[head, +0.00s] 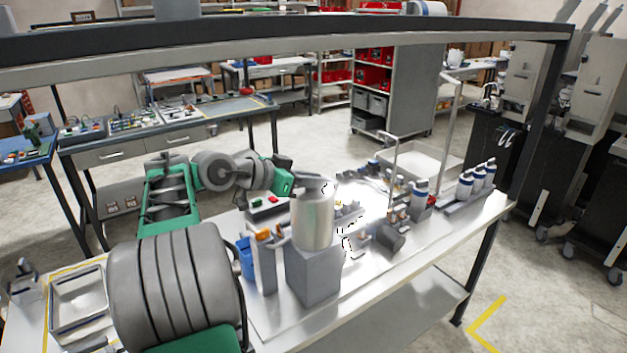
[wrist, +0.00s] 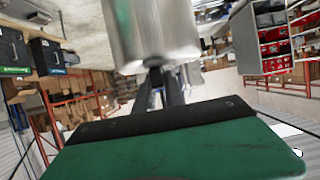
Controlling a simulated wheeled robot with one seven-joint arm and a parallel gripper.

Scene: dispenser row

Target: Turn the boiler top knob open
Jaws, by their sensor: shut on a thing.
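The boiler (head: 313,222) is a shiny metal cylinder standing upright on a grey block (head: 313,272) on the bench. My arm reaches in from the left, and my gripper (head: 314,183) is at the boiler's top. In the wrist view the boiler's metal body (wrist: 150,28) fills the upper middle. My gripper's dark fingers (wrist: 164,80) meet at a small dark top knob (wrist: 155,63) against the boiler's end, and they are shut on it. The fingers hide most of the knob, so its turn angle cannot be told.
A post with an orange top (head: 264,236) and a blue container (head: 246,257) stand left of the boiler. A control box with red and green buttons (head: 268,205) lies behind it. White bottles with blue bands (head: 466,186) stand at the right. A frame beam (head: 300,40) crosses above.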

